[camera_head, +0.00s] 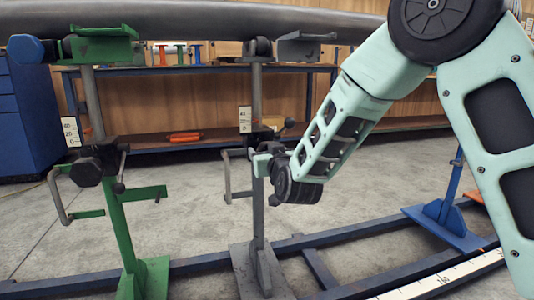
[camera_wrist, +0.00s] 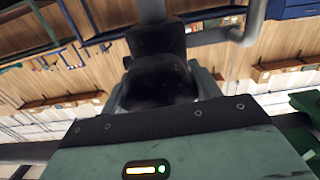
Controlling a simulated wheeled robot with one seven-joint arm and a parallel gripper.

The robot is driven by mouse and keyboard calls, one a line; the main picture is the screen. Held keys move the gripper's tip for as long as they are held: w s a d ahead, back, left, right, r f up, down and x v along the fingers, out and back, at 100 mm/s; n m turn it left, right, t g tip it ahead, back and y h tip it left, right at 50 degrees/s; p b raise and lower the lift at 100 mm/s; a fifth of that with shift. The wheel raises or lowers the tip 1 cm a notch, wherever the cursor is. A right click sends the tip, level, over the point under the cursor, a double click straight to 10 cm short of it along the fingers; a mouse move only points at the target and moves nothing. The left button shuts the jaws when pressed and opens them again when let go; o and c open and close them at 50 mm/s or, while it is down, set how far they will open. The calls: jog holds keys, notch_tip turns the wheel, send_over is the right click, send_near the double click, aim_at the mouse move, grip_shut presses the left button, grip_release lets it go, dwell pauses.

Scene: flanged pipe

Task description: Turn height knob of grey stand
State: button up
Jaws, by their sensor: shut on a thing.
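The grey stand (camera_head: 257,95) is upright left of my arm in the head view, with a foot plate on the floor and a roller head under the large pipe. My gripper (camera_head: 263,162) is at the stand's mid-height, against its clamp area. In the wrist view, my gripper (camera_wrist: 165,88) has its fingers on both sides of the dark height knob (camera_wrist: 158,72) and is shut on it. The knob is mostly hidden behind my gripper in the head view. The stand's bent grey crank handle (camera_head: 228,180) sticks out to the left.
A green stand (camera_head: 115,220) with a black knob (camera_head: 86,171) stands left. The long grey pipe (camera_head: 190,20) crosses above. Blue floor rails (camera_head: 200,262) run below, with a blue stand (camera_head: 445,225) at right. A blue cabinet (camera_head: 35,120) and shelves are behind.

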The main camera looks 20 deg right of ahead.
jog(key=m+b, duration=0.1)
jog(key=m, duration=0.8)
jog(key=shift+d+m+b, duration=0.1)
jog(key=shift+m+b, duration=0.3)
dwell(0.4)
jog(key=o, duration=1)
jog(key=shift+s, duration=0.1)
jog(key=s+b, duration=0.6)
jog(key=s, duration=1.1)
jog(key=shift+s+b, duration=0.1)
jog(key=shift+b, duration=0.25)
